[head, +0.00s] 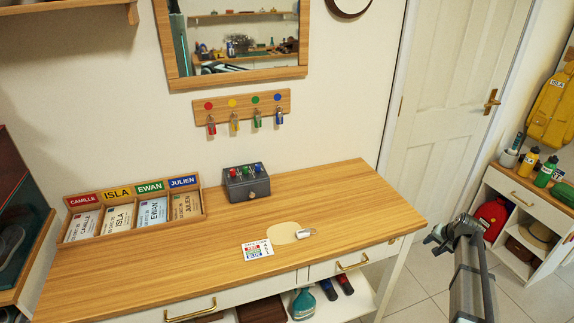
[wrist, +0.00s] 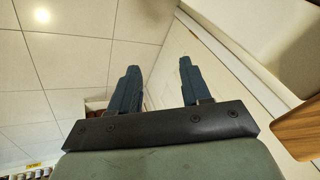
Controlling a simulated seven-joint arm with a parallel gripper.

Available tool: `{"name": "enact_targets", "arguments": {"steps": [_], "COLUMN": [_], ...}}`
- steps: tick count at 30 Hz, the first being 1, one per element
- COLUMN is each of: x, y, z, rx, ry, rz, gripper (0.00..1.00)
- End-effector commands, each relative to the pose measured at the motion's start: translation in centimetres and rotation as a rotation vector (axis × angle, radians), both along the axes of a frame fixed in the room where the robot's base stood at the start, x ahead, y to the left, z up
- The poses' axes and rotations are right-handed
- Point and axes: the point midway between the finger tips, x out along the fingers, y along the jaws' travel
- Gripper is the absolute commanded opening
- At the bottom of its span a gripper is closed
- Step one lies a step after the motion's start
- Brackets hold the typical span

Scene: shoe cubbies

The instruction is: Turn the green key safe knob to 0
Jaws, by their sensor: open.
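A dark grey key safe (head: 246,184) stands on the wooden table, near the wall. My gripper (head: 440,234) is at the right of the head view, past the table's right end and well away from the safe. In the wrist view my gripper (wrist: 158,85) has its two dark fingers apart, with nothing between them. The wrist view does not show the safe.
A card with coloured marks (head: 257,250) and a small metal tag (head: 305,233) lie at the table's front. A name-labelled tray (head: 135,238) stands left of the safe. A key rack (head: 242,107) hangs above. The tabletop right of the safe (head: 350,195) is clear.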

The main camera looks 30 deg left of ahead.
Motion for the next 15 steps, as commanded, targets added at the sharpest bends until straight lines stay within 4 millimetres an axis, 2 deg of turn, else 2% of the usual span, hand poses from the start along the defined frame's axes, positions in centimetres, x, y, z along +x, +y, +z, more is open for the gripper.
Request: {"name": "enact_targets", "arguments": {"steps": [1,5,15], "x": [1.4,3.8,7.7], "y": [0.0,-0.1,6.6], "z": [1.6,4.9,13.0], "rx": [0.006,0.021,-0.206], "ry": [-0.023,-0.071,-0.198], "rz": [-0.006,-0.018,0.312], "gripper": [0.47,0.47,0.47]}}
